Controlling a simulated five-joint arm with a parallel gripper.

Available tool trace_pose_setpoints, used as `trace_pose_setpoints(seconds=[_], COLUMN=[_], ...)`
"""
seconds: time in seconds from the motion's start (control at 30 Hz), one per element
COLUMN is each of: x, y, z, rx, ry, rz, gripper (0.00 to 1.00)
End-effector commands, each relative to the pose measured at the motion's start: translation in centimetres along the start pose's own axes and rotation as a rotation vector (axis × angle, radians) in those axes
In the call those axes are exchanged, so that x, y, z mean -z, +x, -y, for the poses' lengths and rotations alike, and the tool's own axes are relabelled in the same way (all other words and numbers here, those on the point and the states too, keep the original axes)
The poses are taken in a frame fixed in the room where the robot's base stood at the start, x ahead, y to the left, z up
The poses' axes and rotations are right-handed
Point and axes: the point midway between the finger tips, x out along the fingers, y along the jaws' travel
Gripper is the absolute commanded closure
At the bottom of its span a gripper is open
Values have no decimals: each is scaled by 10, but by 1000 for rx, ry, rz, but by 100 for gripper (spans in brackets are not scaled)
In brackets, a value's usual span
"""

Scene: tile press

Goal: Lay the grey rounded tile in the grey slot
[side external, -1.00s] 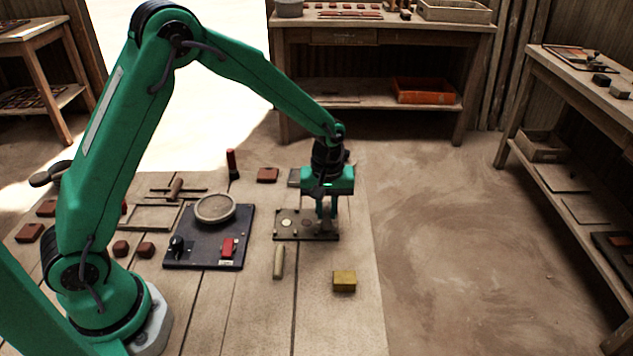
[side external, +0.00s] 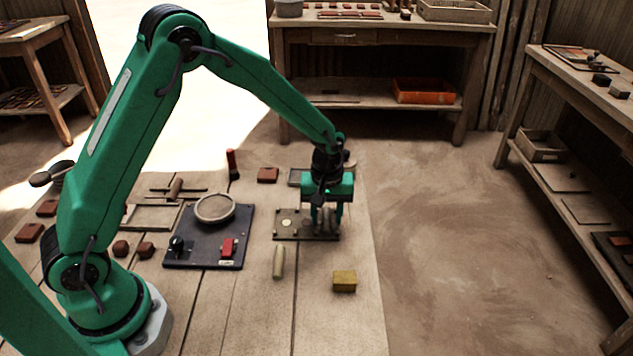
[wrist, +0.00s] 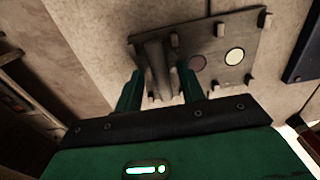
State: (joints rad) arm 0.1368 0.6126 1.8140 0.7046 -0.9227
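A dark plate with small posts (side external: 281,236) lies on the table, and it fills the upper middle of the wrist view (wrist: 212,38). A cream disc and a dark reddish disc mark it. A grey rounded piece (wrist: 156,62), which looks like the grey tile, stands at the plate's other end. It also shows faintly between my fingers in the side view (side external: 325,216). My gripper (side external: 326,222) is low over that end, its fingers spread on either side of the grey piece. In the wrist view my gripper (wrist: 158,82) appears open around it. The slot under it is hidden.
A dark board with a round dish (side external: 214,207) and a red block (side external: 228,248) sits left of the plate. A pale rod (side external: 279,262) and a yellow block (side external: 344,281) lie in front. The table's right edge is close to the plate.

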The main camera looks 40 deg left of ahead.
Motion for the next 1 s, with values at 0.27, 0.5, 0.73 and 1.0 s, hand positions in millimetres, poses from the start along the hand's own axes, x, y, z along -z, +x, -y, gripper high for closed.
trace_pose_setpoints(seconds=[0.27,0.5,0.73,1.0], x=[0,1,1,1], y=[-11,-41,-79,-113], z=[0,-1,0,0], rx=[-2,-4,-3,-2], ry=[0,0,0,0], rz=[-1,-3,-3,-2], gripper=[61,61,61,61])
